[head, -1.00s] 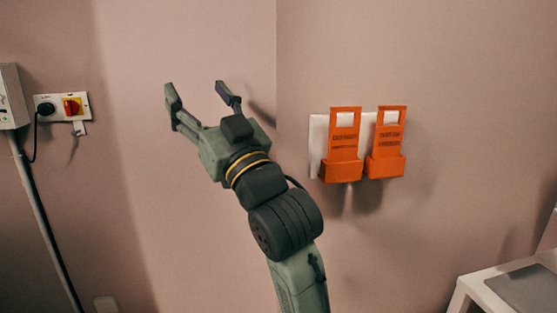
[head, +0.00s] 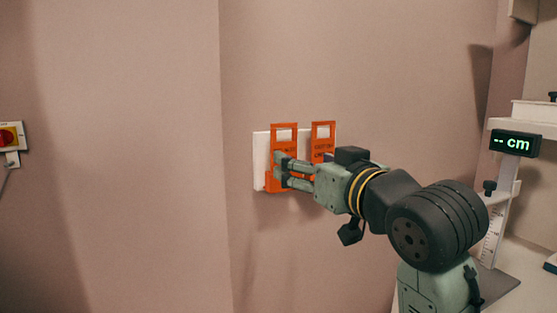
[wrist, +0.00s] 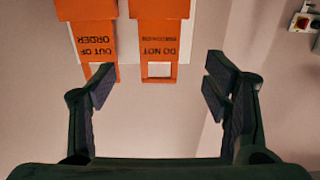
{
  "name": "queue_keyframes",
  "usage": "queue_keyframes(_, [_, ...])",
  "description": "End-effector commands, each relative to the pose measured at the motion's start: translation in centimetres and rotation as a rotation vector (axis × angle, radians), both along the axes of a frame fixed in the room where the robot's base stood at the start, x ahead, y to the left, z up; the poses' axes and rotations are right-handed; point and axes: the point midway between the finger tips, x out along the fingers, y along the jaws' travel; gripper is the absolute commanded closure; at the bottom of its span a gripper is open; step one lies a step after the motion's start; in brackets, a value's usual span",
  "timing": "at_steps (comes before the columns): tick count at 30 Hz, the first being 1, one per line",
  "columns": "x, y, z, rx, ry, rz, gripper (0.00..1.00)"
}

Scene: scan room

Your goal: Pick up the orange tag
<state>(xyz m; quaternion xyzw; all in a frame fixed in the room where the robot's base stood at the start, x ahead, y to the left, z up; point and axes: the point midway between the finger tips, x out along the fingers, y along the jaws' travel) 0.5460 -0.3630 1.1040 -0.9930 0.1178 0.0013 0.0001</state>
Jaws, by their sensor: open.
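Two orange tags with cut-out tops sit in orange holders on a white wall plate (head: 261,160). The left tag (head: 287,148) reads "DO NOT" in the wrist view (wrist: 159,35), where the lettering is upside down. The right tag (head: 322,145) reads "OUT OF ORDER" in the wrist view (wrist: 94,30). My gripper (head: 281,173) is in front of the plate, covering the lower parts of the tags in the head view. Its open fingers (wrist: 158,72) are empty in the wrist view, with the "DO NOT" tag between and beyond them. I see no clear contact.
A height gauge with a green "cm" display (head: 516,143) stands at the right, by a white surface. A red and yellow switch (head: 8,138) is on the wall at far left. The wall left of the plate is bare.

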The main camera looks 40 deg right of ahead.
Motion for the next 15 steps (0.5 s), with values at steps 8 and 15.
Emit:
queue_keyframes(8, [3.1,-0.7,0.0,0.001,0.0,0.001,0.3])
queue_keyframes(15, [6.0,-1.5,-0.5,0.001,0.0,0.001,0.3])
